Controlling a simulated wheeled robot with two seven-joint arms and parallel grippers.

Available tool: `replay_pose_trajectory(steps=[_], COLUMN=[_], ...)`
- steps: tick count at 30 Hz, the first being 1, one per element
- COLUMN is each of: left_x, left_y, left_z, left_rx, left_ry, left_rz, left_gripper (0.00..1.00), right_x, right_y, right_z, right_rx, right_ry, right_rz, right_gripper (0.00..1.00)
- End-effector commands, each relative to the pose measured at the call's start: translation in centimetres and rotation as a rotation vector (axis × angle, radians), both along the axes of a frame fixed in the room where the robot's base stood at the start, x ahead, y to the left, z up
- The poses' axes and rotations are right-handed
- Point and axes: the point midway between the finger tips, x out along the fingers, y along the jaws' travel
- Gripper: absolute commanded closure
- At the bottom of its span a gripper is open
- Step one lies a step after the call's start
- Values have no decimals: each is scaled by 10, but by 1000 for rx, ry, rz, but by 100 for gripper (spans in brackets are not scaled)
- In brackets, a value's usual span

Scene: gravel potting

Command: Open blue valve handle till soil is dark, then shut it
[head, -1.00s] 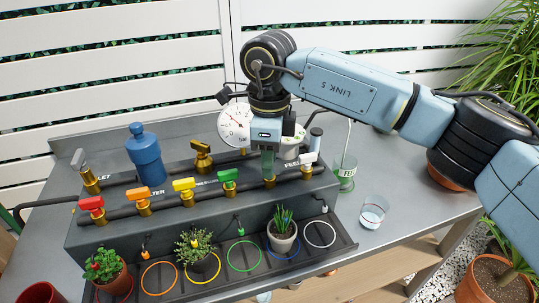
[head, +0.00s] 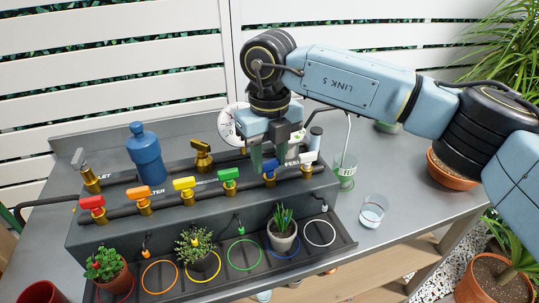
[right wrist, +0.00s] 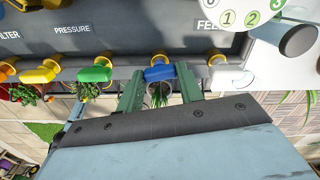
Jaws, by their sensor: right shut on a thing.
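The blue valve handle (head: 269,168) sits on the pipe of the dark valve stand, right of the green handle. It also shows in the right wrist view (right wrist: 160,73), lying roughly in line with the green one. My right gripper (head: 270,165) points down over it, with one green finger at each side; it is shut on the handle. The gripper also shows in the right wrist view (right wrist: 160,85). The potted plant (head: 283,236) stands in the blue ring (head: 291,253) below. Its small patch of visible soil looks dark. My left gripper is out of view.
Red (head: 92,203), orange (head: 138,194), yellow (head: 184,184), green (head: 229,174) and white (head: 308,158) handles share the pipe. A gauge (head: 227,123) stands behind, partly hidden by my gripper. A glass (head: 373,211) stands on the bench at right.

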Motion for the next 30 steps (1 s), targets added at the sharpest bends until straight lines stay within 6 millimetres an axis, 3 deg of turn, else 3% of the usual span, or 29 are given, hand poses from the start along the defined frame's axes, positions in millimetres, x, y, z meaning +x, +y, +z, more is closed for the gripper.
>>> replay_pose_trajectory(steps=[12,29,30], left_x=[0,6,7], left_y=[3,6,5], left_z=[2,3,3], left_rx=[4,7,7], left_ry=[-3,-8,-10], left_rz=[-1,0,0], left_gripper=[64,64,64], right_x=[1,1,1], right_y=[0,0,0], right_z=[1,1,1], right_rx=[1,1,1], right_ry=[-2,-3,-3], right_rz=[-198,-229,-229], right_gripper=[86,86,61])
